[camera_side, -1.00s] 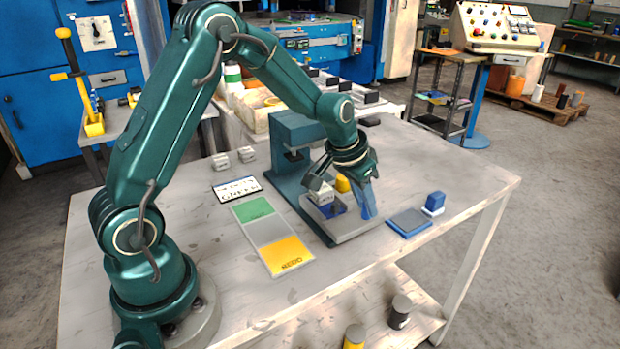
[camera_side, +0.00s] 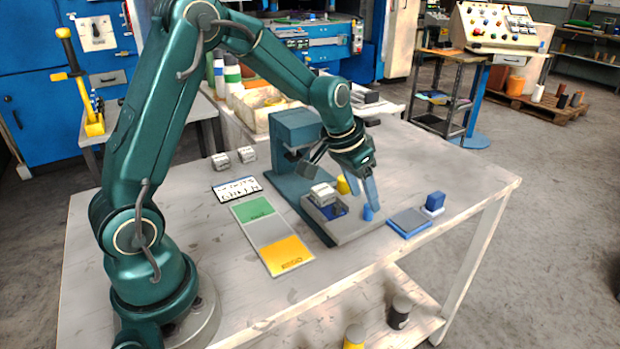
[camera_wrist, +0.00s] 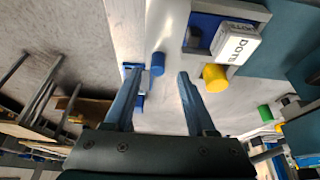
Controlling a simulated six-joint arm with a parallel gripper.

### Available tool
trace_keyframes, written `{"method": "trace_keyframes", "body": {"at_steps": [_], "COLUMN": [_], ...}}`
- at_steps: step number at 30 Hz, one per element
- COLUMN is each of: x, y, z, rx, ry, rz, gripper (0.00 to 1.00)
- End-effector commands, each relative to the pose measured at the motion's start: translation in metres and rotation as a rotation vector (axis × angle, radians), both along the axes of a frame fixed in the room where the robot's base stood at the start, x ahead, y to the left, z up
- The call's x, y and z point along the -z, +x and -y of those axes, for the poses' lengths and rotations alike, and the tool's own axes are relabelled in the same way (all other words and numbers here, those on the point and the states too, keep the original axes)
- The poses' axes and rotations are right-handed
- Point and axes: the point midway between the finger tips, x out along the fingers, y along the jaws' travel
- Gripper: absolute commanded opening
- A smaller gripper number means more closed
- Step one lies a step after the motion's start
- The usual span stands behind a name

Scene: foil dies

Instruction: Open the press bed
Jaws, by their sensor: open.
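The teal press (camera_side: 297,130) stands on the table. Its grey bed (camera_side: 362,229) extends toward the front right. A white block lettered DOTS (camera_wrist: 236,42) sits at a blue nest on the bed; it also shows in the side view (camera_side: 322,192). A short blue peg (camera_side: 367,212) stands upright near the bed's front end and also shows in the wrist view (camera_wrist: 158,63). My gripper (camera_side: 364,197) is open and empty above the peg. In the wrist view, the peg appears between the fingertips and beyond them (camera_wrist: 158,76). Contact is not visible.
A card with green and yellow fields (camera_side: 271,236) lies left. The table's right end is clear.

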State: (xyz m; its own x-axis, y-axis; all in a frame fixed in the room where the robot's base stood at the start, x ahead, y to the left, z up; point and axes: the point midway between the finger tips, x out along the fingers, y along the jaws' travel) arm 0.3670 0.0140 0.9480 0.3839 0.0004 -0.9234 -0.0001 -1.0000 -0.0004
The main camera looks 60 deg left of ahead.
Motion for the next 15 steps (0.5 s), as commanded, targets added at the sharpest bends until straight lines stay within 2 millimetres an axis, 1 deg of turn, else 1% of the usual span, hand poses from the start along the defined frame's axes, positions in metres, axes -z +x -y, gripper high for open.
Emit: {"method": "trace_keyframes", "body": {"at_steps": [1, 6, 15], "x": [-0.007, -0.020, -0.022], "y": [-0.002, -0.008, -0.010], "z": [0.000, 0.000, 0.000], "rx": [-0.001, -0.001, -0.001], "ry": [0.001, 0.001, 0.000], "rz": [0.004, 0.002, -0.001], "gripper": [0.56, 0.56, 0.56]}}
